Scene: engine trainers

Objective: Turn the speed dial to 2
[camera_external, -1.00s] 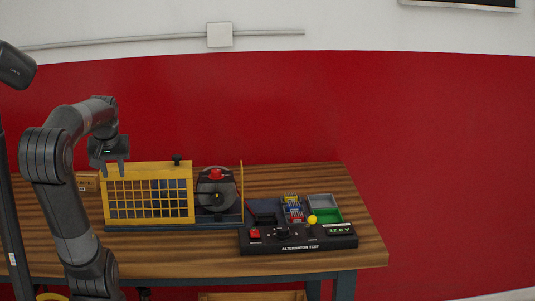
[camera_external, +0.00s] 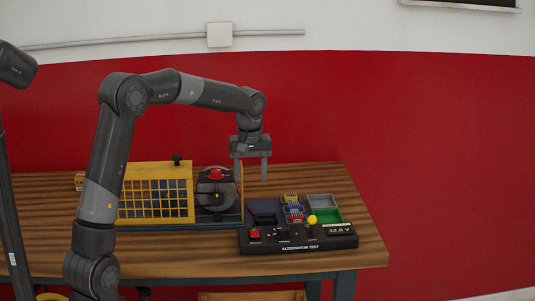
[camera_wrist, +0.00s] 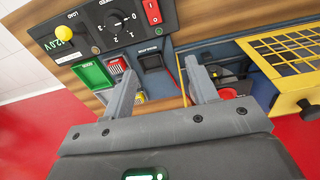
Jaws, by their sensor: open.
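The black speed dial (camera_external: 282,233) is on the front panel labelled ALTERNATOR TEST (camera_external: 299,247), between a red switch (camera_external: 254,234) and a yellow-knobbed lever (camera_external: 311,219). The dial also shows at the top of the wrist view (camera_wrist: 115,18), with small marks around it; its setting is too small to read surely. My gripper (camera_external: 251,178) points down, open and empty, above and behind the panel, apart from the dial. In the wrist view its fingers (camera_wrist: 160,76) are spread, with the dial beyond their tips.
The yellow cage (camera_external: 156,201) and a rotor unit with a red cap (camera_external: 215,176) stand left of the panel. A green tray (camera_external: 328,215) and several coloured parts lie behind the panel. A 12.0 V display (camera_external: 341,231) is at the panel's right. Bare wood table is free at right.

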